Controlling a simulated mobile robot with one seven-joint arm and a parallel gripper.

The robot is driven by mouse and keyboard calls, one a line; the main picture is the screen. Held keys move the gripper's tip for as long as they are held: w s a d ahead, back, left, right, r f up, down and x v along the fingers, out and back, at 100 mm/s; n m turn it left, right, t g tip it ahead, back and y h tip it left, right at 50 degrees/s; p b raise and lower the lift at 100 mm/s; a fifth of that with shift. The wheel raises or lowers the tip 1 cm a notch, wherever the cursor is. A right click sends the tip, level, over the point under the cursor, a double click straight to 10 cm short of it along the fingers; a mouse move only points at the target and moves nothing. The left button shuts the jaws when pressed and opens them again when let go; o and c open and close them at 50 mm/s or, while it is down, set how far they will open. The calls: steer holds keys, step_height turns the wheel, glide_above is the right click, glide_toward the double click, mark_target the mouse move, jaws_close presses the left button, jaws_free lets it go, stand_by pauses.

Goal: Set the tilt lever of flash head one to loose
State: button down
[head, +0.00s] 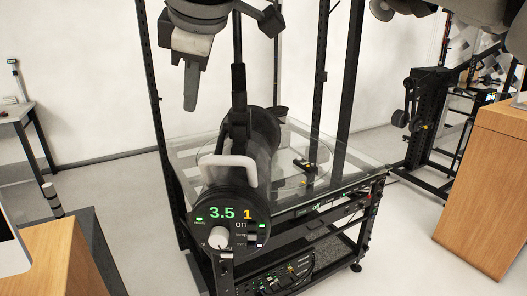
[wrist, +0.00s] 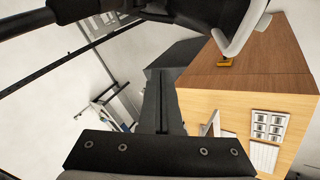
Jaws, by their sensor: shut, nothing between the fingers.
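Flash head one (head: 232,205) is a dark cylinder hung from a black pole, with a lit rear panel reading 3.5, 1 and "on". A white handle (head: 230,162) stands out above the panel. A black bracket (head: 238,122) joins the head to the pole. A small dark part (head: 279,112) juts out right of the bracket; I cannot tell if it is the tilt lever or how it is set. My gripper (head: 190,104) is shut and empty, pointing down, left of the pole and apart from the head. In the wrist view the fingers (wrist: 164,100) are together, and the flash head (wrist: 190,14) fills the top.
A glass-topped rack (head: 345,180) stands under the head, with a small black device (head: 305,166) on the glass. Black uprights (head: 316,75) rise around it. Wooden cabinets stand at the right (head: 485,185) and lower left (head: 50,245). Floor between rack and right cabinet is clear.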

mark_target(221, 144)
steer(key=shift+f, duration=0.2)
steer(key=w+f, duration=0.1)
steer(key=f, duration=0.2)
steer(key=w+f, duration=0.2)
steer(key=f, duration=0.1)
steer(key=w+f+b, duration=0.1)
steer(key=w+f, duration=0.1)
steer(key=f, duration=0.1)
steer(key=shift+w+a+f, duration=0.1)
steer(key=shift+w, duration=0.15)
steer(key=shift+w+d+f, duration=0.15)
steer(key=shift+d, duration=0.2)
steer(key=shift+w+d+f+t+b, duration=0.1)
steer(key=shift+d+f+t+b, duration=0.35)
steer(key=shift+b, duration=0.6)
steer(key=shift+a, duration=0.15)
